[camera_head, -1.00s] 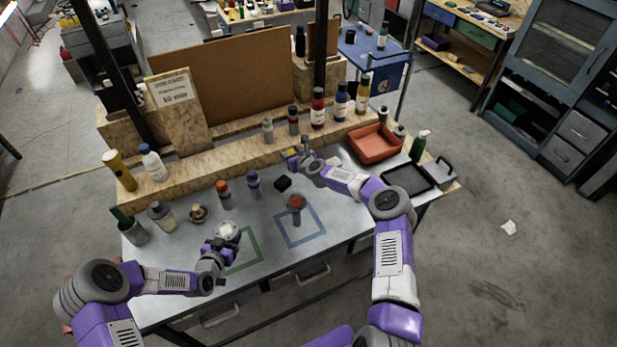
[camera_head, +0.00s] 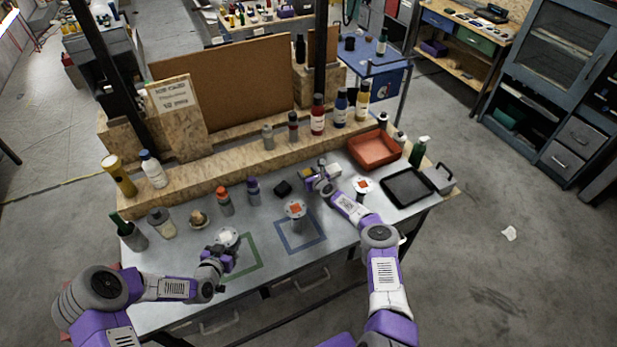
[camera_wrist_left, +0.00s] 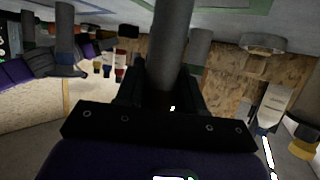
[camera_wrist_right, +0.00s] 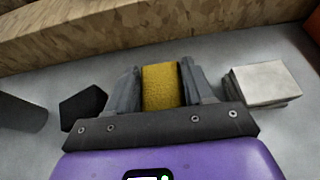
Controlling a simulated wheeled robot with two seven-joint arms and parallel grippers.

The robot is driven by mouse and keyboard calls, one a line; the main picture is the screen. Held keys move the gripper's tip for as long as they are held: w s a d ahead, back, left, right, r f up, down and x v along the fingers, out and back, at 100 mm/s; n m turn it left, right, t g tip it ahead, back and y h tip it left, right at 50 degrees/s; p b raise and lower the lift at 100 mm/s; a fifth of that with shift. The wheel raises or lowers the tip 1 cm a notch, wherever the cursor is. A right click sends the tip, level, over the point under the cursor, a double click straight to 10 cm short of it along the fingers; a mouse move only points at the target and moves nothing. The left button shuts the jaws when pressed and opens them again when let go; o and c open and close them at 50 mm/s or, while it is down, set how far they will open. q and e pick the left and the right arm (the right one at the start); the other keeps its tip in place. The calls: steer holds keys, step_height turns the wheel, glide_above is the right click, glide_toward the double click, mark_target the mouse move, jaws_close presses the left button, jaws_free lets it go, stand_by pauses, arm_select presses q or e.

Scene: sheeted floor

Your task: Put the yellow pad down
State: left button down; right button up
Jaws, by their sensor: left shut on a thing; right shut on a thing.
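The yellow pad (camera_wrist_right: 162,86) is between the fingers of my right gripper (camera_wrist_right: 164,88), which is shut on it. In the head view the yellow pad (camera_head: 308,173) and right gripper (camera_head: 315,182) are low over the back of the metal table (camera_head: 262,222), between a black block (camera_head: 282,187) and a white block (camera_head: 330,169). I cannot tell whether the pad touches the table. My left gripper (camera_head: 222,251) is shut on a grey, post-like handle (camera_wrist_left: 170,45) under a white-topped round piece (camera_head: 228,237), near the green outline.
A round piece with an orange square (camera_head: 295,209) stands in the blue outline (camera_head: 300,235); a similar one (camera_head: 362,185) is right of my right wrist. Behind is a wooden ledge (camera_head: 225,170) with bottles. A red tray (camera_head: 374,150) and black tray (camera_head: 408,187) are at right.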

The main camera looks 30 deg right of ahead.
steer(key=shift+s+f, duration=0.1)
steer(key=shift+f, duration=0.8)
steer(key=shift+f, duration=0.1)
steer(key=o, duration=1.1)
steer(key=shift+s+r, duration=0.25)
steer(key=shift+r, duration=0.45)
steer(key=shift+f+v, duration=0.15)
steer(key=shift+v, duration=2.65)
steer(key=shift+f+v, duration=0.2)
steer(key=shift+v, duration=2.55)
steer(key=shift+s, duration=0.15)
